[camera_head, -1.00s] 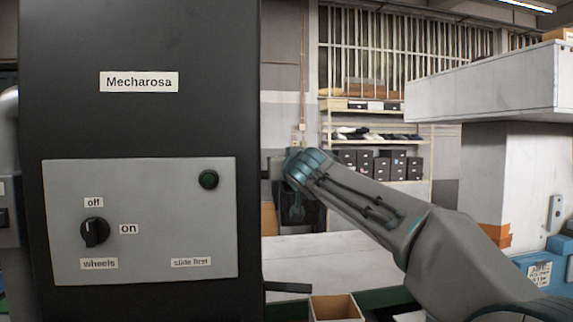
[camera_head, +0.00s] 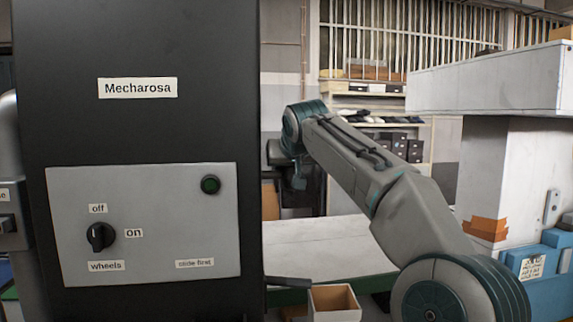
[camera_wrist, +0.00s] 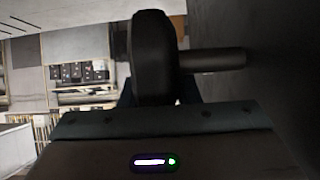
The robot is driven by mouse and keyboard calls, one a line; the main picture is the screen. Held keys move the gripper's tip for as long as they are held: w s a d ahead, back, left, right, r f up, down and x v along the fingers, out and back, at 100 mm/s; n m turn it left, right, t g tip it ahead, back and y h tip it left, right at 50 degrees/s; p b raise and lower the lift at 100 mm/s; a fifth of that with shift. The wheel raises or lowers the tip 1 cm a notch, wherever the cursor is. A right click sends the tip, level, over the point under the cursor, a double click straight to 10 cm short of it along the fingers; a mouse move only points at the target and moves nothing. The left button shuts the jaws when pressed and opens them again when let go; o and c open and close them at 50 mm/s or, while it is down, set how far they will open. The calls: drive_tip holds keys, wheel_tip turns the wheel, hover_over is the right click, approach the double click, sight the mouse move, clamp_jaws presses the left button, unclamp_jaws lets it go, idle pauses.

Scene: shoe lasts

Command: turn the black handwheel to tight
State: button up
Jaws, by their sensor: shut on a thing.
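The black handwheel (camera_wrist: 155,55) is seen nearly edge-on in the wrist view. Its dark shaft (camera_wrist: 215,60) runs right to the black machine wall. My gripper (camera_wrist: 157,95) is shut on the handwheel, with its fingertips mostly hidden behind the wheel. In the head view my wrist is at the right edge of the black machine cabinet (camera_head: 135,45). The handwheel cannot be told apart there. No tight mark shows, so I cannot tell how far the wheel is turned.
A grey panel (camera_head: 150,220) on the machine carries a black off/on knob (camera_head: 101,237) labelled wheels and a dark green button (camera_head: 210,185). An open cardboard box (camera_head: 334,303) stands below my arm. A large light-grey machine (camera_head: 490,85) and blue boxes (camera_head: 550,265) are at the right.

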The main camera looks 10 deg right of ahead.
drive_tip(key=shift+r+g, duration=0.1)
drive_tip(key=shift+g, duration=0.5)
drive_tip(key=o, duration=1)
drive_tip(key=b+v, duration=0.1)
drive_tip(key=v, duration=1.2)
drive_tip(key=shift+s+r, duration=0.15)
drive_tip(key=shift+s, duration=0.15)
drive_tip(key=shift+a, duration=0.15)
